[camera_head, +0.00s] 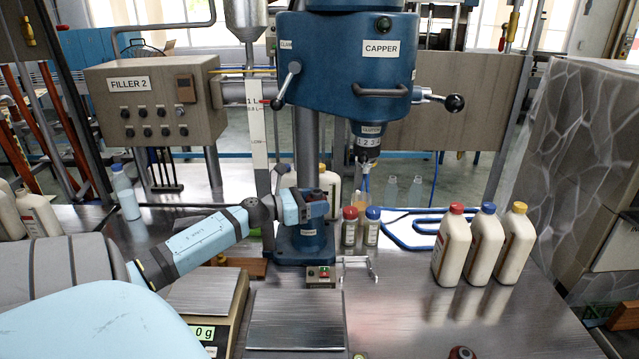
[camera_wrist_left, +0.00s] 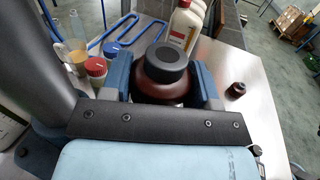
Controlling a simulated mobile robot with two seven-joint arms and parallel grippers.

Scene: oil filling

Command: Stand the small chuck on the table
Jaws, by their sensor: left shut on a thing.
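My left gripper (camera_head: 305,205) is in front of the capper column, above its blue base. In the head view the gripper mostly hides this bottle. A small dark reddish-brown piece (camera_head: 461,353) lies on the table at the near edge. It also seems to show in the left wrist view (camera_wrist_left: 236,90), to the right of the jaws. I cannot tell for sure whether it is the small chuck. My right gripper is not in view.
The blue capper (camera_head: 345,60) hangs over the bench. Small red-capped (camera_head: 349,228) and blue-capped (camera_head: 372,228) bottles stand right of its base. Several white bottles (camera_head: 485,245) stand farther right. A scale (camera_head: 205,295) is at left. The table front right is mostly clear.

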